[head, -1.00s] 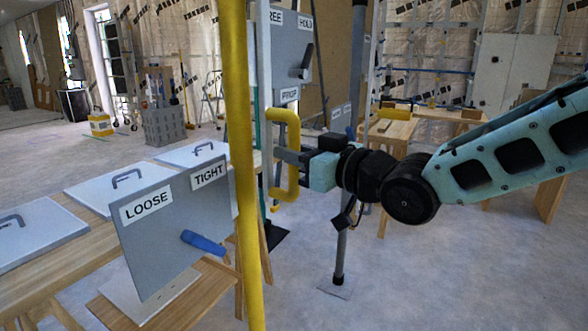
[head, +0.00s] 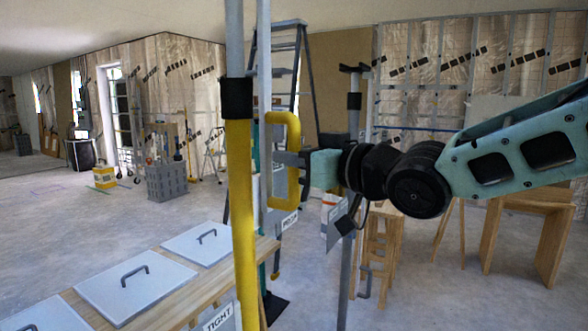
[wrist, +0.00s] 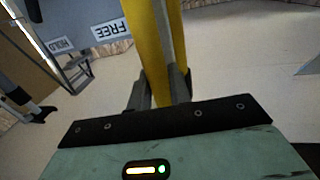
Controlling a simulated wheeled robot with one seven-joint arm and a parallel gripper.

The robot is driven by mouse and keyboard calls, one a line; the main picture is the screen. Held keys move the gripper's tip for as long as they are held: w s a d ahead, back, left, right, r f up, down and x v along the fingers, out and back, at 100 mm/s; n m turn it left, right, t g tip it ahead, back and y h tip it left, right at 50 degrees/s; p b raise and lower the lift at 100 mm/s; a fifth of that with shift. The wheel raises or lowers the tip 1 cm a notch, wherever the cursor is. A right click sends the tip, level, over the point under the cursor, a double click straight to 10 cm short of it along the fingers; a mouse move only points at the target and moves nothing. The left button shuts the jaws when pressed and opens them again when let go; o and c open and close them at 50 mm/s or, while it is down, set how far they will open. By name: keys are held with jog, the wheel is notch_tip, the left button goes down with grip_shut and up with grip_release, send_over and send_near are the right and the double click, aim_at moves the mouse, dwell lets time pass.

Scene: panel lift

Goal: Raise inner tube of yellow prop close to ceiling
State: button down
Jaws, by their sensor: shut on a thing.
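The yellow prop (head: 241,200) stands upright in the head view. A black collar (head: 237,98) sits at the top of its yellow tube, and a grey inner tube (head: 234,35) runs up out of frame. A yellow loop handle (head: 285,115) sits beside a slim grey upright (head: 264,60) just right of the prop. My gripper (head: 283,165) is shut on the handle's bar. In the wrist view, my fingers (wrist: 160,92) close around the yellow bar. The ceiling (head: 190,12) shows along the top; the inner tube's upper end is out of view.
A panel labelled FREE and HOLD (wrist: 90,30) shows in the wrist view. The TIGHT label (head: 218,317) is at the bottom edge. A bench with grey lidded panels (head: 135,285) stands lower left. A stepladder (head: 300,65) and wooden stands (head: 382,245) are behind.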

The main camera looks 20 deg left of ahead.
notch_tip(320, 180, up, 27)
jog(key=p, duration=2)
jog(key=shift+f, duration=0.15)
jog(key=c, duration=1.3)
grip_release()
jog(key=shift+f, duration=0.1)
jog(key=shift+c, duration=0.2)
jog(key=b+v, duration=0.2)
jog(key=v, duration=1.5)
jog(key=shift+d+b, duration=0.25)
jog(key=shift+b, duration=0.05)
